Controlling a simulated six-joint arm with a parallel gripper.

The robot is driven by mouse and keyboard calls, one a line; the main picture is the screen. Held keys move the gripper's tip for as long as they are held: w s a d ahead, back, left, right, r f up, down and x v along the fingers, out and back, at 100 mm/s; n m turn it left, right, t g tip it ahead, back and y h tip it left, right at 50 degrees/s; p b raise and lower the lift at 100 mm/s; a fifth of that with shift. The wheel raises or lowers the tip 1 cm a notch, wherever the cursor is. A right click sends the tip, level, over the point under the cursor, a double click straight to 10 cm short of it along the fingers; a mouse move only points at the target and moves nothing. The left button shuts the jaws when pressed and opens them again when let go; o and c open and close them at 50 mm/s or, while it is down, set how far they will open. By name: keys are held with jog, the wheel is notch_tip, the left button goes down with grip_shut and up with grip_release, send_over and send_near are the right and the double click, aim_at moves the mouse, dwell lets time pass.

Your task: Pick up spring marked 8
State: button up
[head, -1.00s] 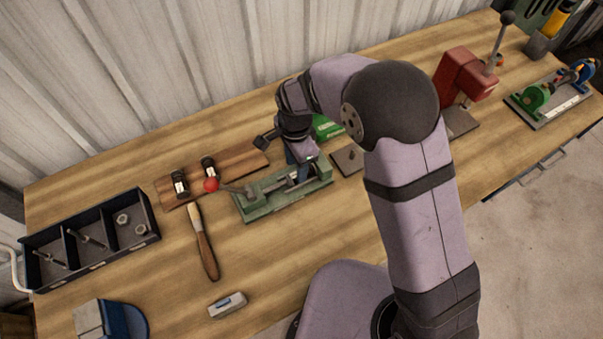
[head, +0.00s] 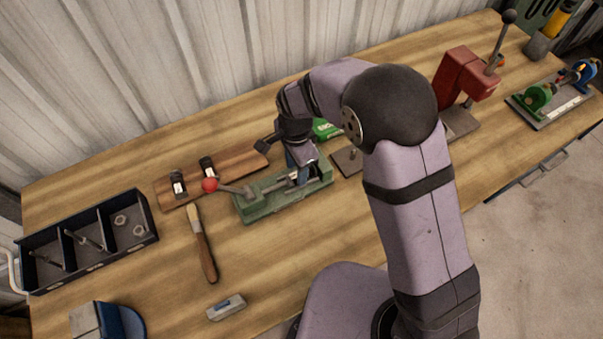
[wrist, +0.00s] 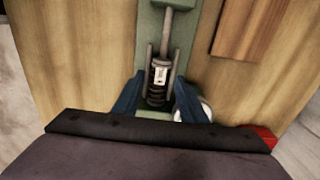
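A dark coil spring (wrist: 159,92) with a small white tag sits in the green fixture (head: 262,207), between metal rods. The tag's mark is too small to read. My gripper (wrist: 159,86) is over the fixture, with its blue fingers apart on either side of the spring and gaps showing. In the head view my gripper (head: 302,172) hides the spring. Two more dark springs with pale tags, a left one (head: 179,184) and a right one (head: 208,168), are on the wooden board (head: 235,168); their marks are unreadable.
A red-knobbed lever (head: 210,185) sticks out left of the fixture. A brush (head: 203,248), a small grey block (head: 226,307) and a black divided tray (head: 90,276) lie left and in front. A red press (head: 465,75) stands to the right.

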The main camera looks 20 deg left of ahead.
jog(key=shift+f+b, duration=0.55)
jog(key=shift+f, duration=0.5)
jog(key=shift+r, duration=0.1)
grip_shut()
jog(key=shift+r+p, duration=0.3)
jog(key=shift+p, duration=0.1)
dwell(0.4)
jog(key=shift+r+p, duration=2.55)
jog(key=shift+r, duration=0.65)
